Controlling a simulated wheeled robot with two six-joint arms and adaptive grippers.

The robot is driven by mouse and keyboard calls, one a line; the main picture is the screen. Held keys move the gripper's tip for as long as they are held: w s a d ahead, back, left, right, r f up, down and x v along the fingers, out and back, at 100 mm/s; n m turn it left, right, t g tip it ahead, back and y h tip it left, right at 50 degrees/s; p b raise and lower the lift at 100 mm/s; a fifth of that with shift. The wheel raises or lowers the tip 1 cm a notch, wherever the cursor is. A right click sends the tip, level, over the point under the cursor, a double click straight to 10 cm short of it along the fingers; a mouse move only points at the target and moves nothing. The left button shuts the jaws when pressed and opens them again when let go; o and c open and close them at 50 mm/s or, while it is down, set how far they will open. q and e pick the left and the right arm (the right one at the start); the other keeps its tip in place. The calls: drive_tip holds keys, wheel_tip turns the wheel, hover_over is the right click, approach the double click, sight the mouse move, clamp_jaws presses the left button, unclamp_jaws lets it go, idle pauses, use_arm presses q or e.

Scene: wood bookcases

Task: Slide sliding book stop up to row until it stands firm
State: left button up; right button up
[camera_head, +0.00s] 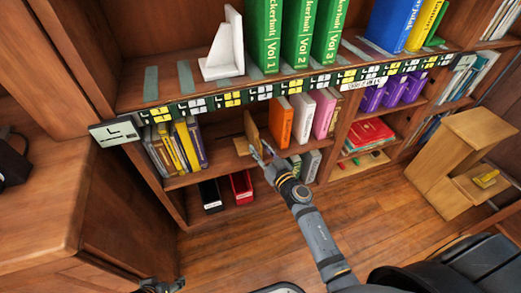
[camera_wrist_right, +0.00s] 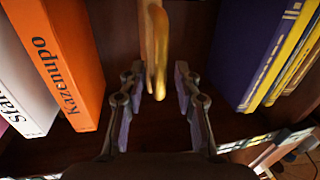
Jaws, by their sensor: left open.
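The wooden sliding book stop (camera_head: 251,128) stands upright on the middle shelf, left of the row. In the right wrist view its edge (camera_wrist_right: 157,45) points towards me, with a rounded yellowish end. The row begins with an orange book (camera_head: 280,123), then a white book (camera_head: 301,120) and a pink book (camera_head: 323,113). A gap separates the stop from the orange book (camera_wrist_right: 68,65). My right gripper (camera_head: 262,154) is at the stop's front; its open fingers (camera_wrist_right: 158,98) lie either side of the edge, apart from it. My left gripper (camera_head: 160,286) is open and empty at the bottom edge, partly cut off.
Yellow and dark books (camera_head: 178,147) stand further left on the same shelf, with bare shelf between. Above is a shelf with green volumes (camera_head: 297,35) and a white bookend (camera_head: 225,50). Below are black and red boxes (camera_head: 241,186). A wooden step stool (camera_head: 455,150) stands right.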

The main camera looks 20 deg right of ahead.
clamp_jaws()
drive_tip(key=shift+w+d, duration=0.1)
idle(0.4)
